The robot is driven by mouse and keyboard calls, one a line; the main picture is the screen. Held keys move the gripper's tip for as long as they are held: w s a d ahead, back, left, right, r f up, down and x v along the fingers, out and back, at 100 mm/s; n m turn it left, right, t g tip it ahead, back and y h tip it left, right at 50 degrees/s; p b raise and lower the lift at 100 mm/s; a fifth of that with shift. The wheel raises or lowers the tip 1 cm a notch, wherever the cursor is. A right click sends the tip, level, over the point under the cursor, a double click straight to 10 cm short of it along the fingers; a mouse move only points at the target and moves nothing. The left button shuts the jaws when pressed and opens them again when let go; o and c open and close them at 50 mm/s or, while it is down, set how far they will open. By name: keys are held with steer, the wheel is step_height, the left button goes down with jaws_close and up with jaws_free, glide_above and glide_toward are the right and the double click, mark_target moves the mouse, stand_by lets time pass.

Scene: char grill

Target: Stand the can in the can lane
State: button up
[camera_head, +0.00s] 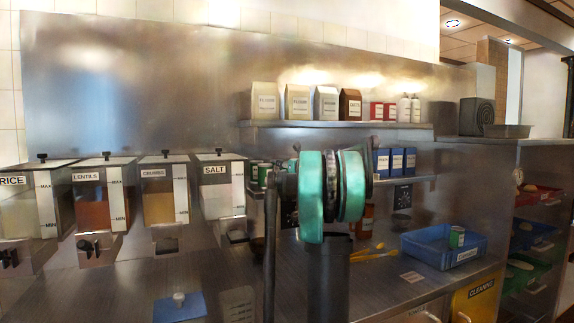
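A small green-and-white can (457,237) stands upright in the blue bin (420,246) on the right of the steel counter. More green cans (262,176) stand at the left end of the lower shelf (405,181), partly hidden behind my arm. This may be the can lane, but I cannot make out its edges. My arm's teal joints fill the middle of the picture, left of the blue bin and apart from it. I cannot make out my gripper or its fingers.
Dispensers of rice (20,212), lentils and salt (222,190) line the left. Cartons (265,101) and bottles stand on the upper shelf. Blue boxes (396,161) sit on the lower shelf. Yellow tongs (372,254) lie left of the bin. A blue mat (180,307) lies front left.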

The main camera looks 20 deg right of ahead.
steer(key=shift+f, duration=0.15)
steer(key=o, duration=1.5)
steer(key=shift+s, duration=0.15)
steer(key=s, duration=1.1)
steer(key=shift+s+d, duration=0.25)
steer(key=shift+s, duration=0.1)
